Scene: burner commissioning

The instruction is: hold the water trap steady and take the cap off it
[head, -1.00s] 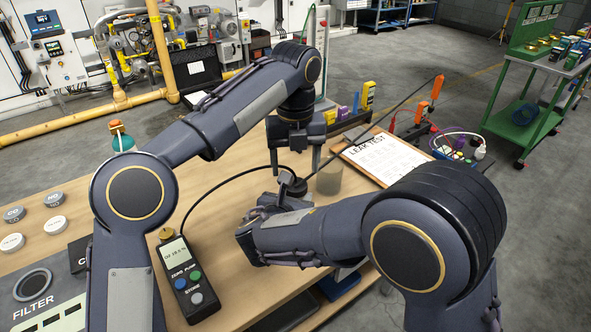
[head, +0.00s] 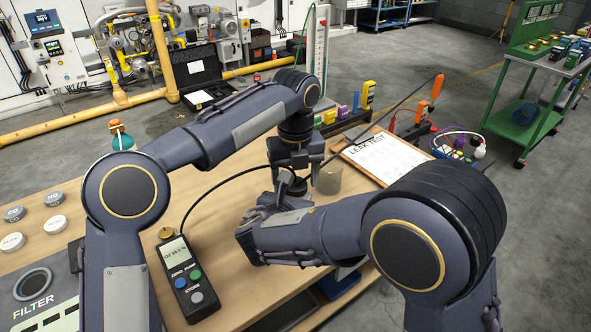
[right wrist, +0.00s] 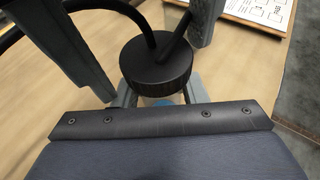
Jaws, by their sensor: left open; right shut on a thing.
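The water trap shows in the right wrist view as a clear body (right wrist: 160,101) under a round black cap (right wrist: 157,70); black tubes run from the cap. In the head view the cap (head: 294,187) shows dark, and the body is mostly hidden by my right gripper. My right gripper (right wrist: 161,93) is shut on the trap's body, below the cap, holding it upright. My left gripper (head: 295,172) is open and points down over the cap. Its fingers stand on either side of the cap in the right wrist view; I cannot tell whether they touch it.
A black hose runs left to a handheld analyser (head: 182,275). A thin probe with an orange handle (head: 437,87) extends to the upper right. Bare tabletop (head: 225,200) lies left.

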